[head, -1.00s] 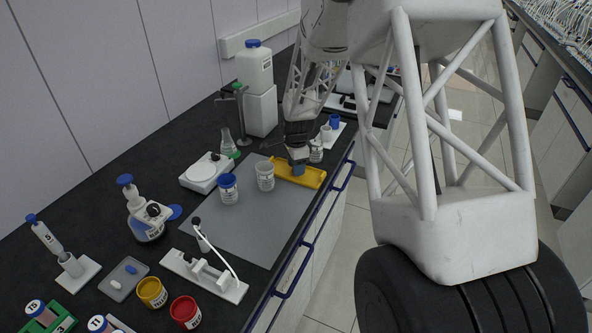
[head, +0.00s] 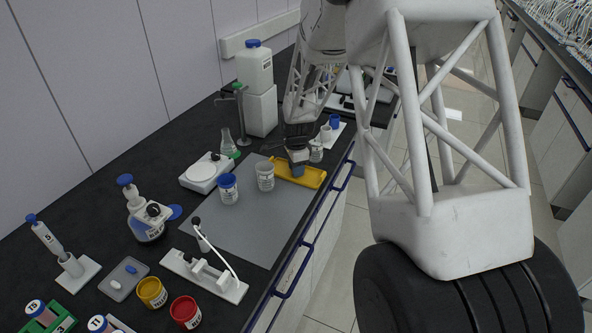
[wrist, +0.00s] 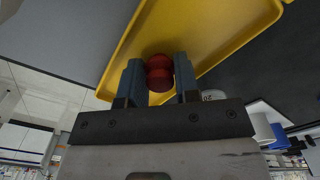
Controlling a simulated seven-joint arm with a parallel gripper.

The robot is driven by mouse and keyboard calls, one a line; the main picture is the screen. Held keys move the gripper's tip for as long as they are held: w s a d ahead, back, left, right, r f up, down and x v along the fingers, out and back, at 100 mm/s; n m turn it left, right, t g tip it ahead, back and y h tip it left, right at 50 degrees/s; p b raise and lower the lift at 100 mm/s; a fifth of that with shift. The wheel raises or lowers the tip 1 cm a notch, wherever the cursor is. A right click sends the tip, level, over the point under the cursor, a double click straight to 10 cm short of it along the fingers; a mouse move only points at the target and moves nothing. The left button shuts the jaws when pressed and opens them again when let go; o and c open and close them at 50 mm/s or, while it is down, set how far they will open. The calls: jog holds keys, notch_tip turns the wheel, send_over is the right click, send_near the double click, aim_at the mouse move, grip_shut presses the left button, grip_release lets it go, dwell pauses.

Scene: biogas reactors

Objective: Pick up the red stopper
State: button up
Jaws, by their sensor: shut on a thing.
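The red stopper (wrist: 159,76) shows between the two blue-grey fingers of my gripper (wrist: 160,72) in the wrist view, and the fingers are shut on it. It sits over the yellow tray (wrist: 128,62). I cannot tell whether it touches the tray floor. In the head view my gripper (head: 298,170) points down at the yellow tray (head: 313,180), at the far end of the grey mat, and the stopper is hidden there behind the fingers.
A clear beaker (head: 265,177) and a blue-lidded jar (head: 228,188) stand on the grey mat (head: 240,235) left of the tray. Another small jar (head: 316,152) stands close behind my gripper. A tall blue-capped bottle (head: 256,68) stands further back.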

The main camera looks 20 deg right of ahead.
dwell(0.3)
jog(key=shift+r, duration=0.8)
notch_tip(320, 180, up, 2)
jog(key=shift+r, duration=0.1)
jog(key=s, duration=0.5)
jog(key=s+a, duration=0.1)
jog(key=s, duration=0.4)
jog(key=s+a+r, duration=0.1)
jog(key=s, duration=0.5)
jog(key=shift+a+r, duration=0.1)
jog(key=shift+w, duration=0.15)
